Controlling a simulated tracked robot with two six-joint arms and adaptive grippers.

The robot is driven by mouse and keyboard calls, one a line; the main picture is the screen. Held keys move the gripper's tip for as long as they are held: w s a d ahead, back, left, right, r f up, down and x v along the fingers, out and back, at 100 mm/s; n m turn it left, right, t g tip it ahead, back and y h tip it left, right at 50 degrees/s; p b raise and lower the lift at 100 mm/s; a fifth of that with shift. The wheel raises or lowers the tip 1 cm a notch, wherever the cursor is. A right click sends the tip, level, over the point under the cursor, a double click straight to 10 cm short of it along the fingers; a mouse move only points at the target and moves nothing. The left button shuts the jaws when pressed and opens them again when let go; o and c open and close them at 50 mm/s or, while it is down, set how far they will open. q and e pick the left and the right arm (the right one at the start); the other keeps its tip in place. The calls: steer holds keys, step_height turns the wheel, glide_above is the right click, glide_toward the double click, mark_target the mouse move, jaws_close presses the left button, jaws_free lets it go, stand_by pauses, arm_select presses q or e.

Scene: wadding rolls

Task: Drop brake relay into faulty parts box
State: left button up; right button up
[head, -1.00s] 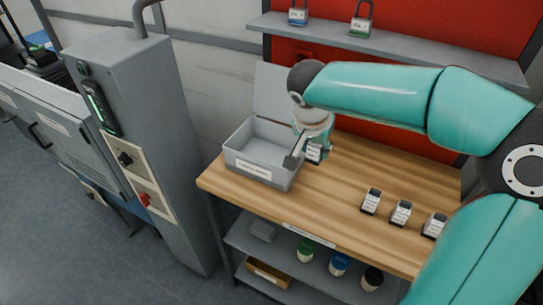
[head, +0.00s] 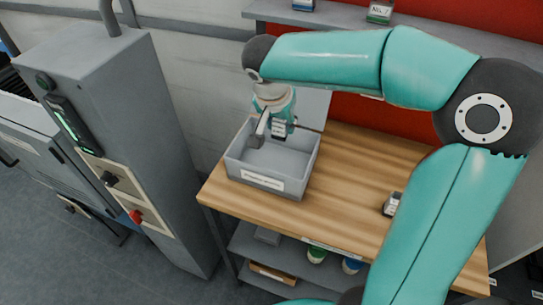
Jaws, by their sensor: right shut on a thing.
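The faulty parts box (head: 268,181) is a grey open-topped box with a white label on its front, standing at the left end of the wooden bench. Its lid stands raised behind it. My right gripper (head: 268,130) is above the back part of the box, pointing down. It is shut on the brake relay (head: 278,129), a small dark block with a white label, held over the box opening. The visible box floor is bare. My left gripper is not in view.
Another relay (head: 392,204) stands on the wooden bench (head: 345,180), partly beside my right arm. A grey cabinet (head: 130,130) with switches stands to the left. Jars and a small box sit on the lower shelf.

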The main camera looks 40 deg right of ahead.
mark_target(281, 139)
step_height(281, 139, down, 5)
steer(key=b, duration=0.3)
steer(key=shift+d+f, duration=0.1)
steer(key=shift+f, duration=0.05)
steer(key=o, duration=1.2)
steer(key=shift+o, duration=0.2)
steer(key=v, duration=1.2)
steer(key=shift+f, duration=0.1)
